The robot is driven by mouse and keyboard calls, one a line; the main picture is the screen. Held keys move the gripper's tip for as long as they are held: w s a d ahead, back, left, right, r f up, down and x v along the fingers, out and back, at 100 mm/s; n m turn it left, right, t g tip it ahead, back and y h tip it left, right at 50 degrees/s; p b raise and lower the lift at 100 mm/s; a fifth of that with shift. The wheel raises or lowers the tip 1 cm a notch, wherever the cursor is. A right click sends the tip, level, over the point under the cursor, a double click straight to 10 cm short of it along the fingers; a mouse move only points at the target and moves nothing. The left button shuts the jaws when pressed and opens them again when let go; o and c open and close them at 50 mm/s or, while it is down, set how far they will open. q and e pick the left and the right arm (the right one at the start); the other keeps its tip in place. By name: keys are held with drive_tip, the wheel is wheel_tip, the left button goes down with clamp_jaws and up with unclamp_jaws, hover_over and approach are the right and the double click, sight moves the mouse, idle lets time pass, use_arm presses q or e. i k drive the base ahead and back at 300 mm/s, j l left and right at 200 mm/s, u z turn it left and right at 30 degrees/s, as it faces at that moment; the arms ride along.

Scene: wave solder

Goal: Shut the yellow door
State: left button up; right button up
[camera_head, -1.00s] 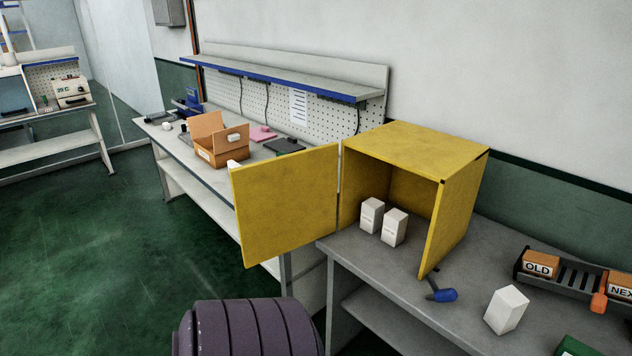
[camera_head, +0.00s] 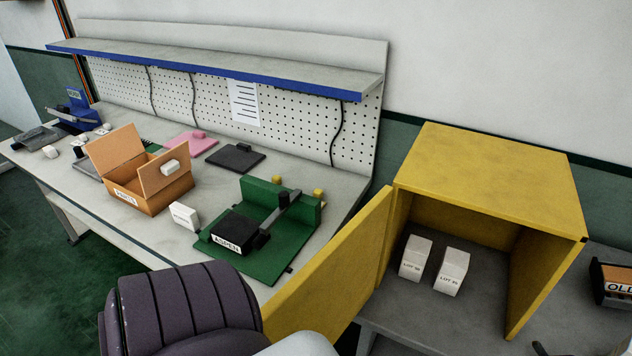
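The yellow door (camera_head: 335,268) hangs open at the left front edge of the yellow cabinet (camera_head: 492,172). It stands out from the cabinet to the lower left, with its lower left part cut off behind my arm. The cabinet's front is open, and two white boxes, one on the left (camera_head: 415,258) and one on the right (camera_head: 452,270), stand upright inside. A dark purple ribbed link of my arm and a pale part beside it are at the bottom, in front of the door's outer end. Neither gripper is in view. I cannot tell whether my arm touches the door.
The cabinet stands on a grey bench (camera_head: 410,322). Left of the door, a long workbench holds a green fixture (camera_head: 275,250), an open cardboard box (camera_head: 150,205) and a small white box (camera_head: 184,216). A rack with an "OLD" box (camera_head: 616,280) is at the right edge.

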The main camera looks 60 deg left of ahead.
sight(325, 295)
drive_tip(key=k+j, duration=0.1)
drive_tip(key=j, duration=0.5)
drive_tip(key=k+j, duration=0.1)
drive_tip(key=j, duration=0.5)
drive_tip(key=k+j, duration=0.1)
drive_tip(key=j, duration=0.5)
